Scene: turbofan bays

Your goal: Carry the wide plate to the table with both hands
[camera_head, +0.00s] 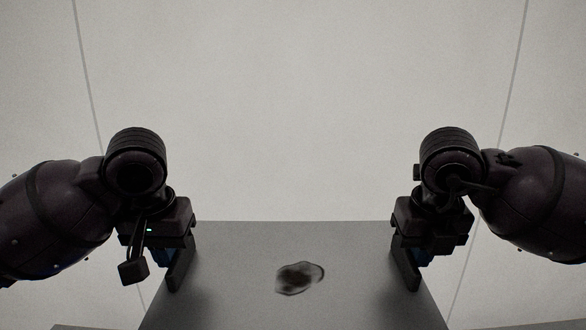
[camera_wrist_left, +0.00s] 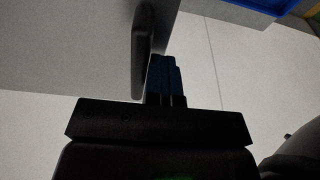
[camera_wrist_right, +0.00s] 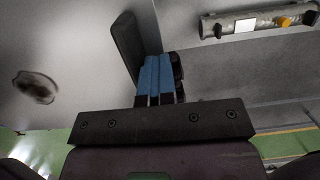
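The wide plate (camera_head: 300,245) is a flat grey panel at the bottom of the head view, with a dark smudge near its middle. It also shows at the upper left of the left wrist view (camera_wrist_left: 70,40) and at the left of the right wrist view (camera_wrist_right: 70,45). My left gripper (camera_head: 178,270) is at its left edge and my right gripper (camera_head: 408,270) at its right edge. Each has one dark finger over the top face and looks shut on the edge. The opposite fingers are hidden by the plate. The table cannot be made out.
A large pale panelled surface (camera_head: 300,100) fills the head view behind the plate. A blue-edged thing (camera_wrist_left: 262,6) shows at the top of the left wrist view. A metal cylinder with a yellow part (camera_wrist_right: 260,21) lies at the upper right of the right wrist view, beside the plate.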

